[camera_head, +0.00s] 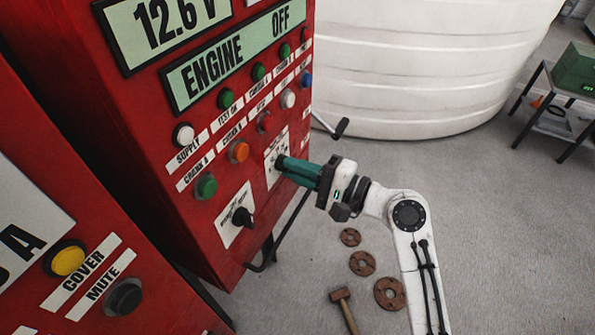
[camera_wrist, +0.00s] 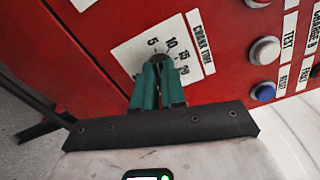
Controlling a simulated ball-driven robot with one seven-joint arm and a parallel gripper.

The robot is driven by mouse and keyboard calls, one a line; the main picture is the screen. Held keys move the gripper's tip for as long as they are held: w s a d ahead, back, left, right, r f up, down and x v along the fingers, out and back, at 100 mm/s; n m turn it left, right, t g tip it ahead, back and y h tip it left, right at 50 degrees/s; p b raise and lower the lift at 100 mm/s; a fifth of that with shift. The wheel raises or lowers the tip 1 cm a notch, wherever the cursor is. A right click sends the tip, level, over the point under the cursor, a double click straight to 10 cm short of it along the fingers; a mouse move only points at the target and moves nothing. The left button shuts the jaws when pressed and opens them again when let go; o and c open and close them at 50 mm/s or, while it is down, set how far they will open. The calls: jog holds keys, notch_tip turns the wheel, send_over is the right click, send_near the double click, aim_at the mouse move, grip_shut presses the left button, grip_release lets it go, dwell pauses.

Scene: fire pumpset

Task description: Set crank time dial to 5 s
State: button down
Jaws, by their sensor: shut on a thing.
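The crank time dial's white plate (camera_head: 270,178) is on the front of the red panel, and it also shows in the wrist view (camera_wrist: 131,52). The plate has marks 5, 10, 15 and 20 and a CRANK TIME label (camera_wrist: 201,42). My gripper (camera_head: 281,163) reaches the dial from the right, and its green fingers (camera_wrist: 158,72) are shut on the knob. The fingers hide most of the knob, so I cannot tell which mark it points to.
A black rotary switch (camera_head: 241,216) sits lower left of the dial. Several coloured buttons and lamps surround it, including an orange one (camera_head: 238,152). The display (camera_head: 230,60) reads ENGINE OFF. A crank handle (camera_head: 340,128) juts out at the right. Rusty discs (camera_head: 362,263) and a hammer (camera_head: 343,302) lie on the floor.

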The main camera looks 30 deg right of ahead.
jog(key=shift+f+n, duration=0.1)
jog(key=shift+n, duration=0.5)
jog(key=c, duration=1.2)
grip_release()
jog(key=shift+s, duration=0.1)
jog(key=b+v, duration=0.2)
jog(key=v, duration=0.8)
jog(key=shift+s+d, duration=0.2)
jog(key=shift+s, duration=0.1)
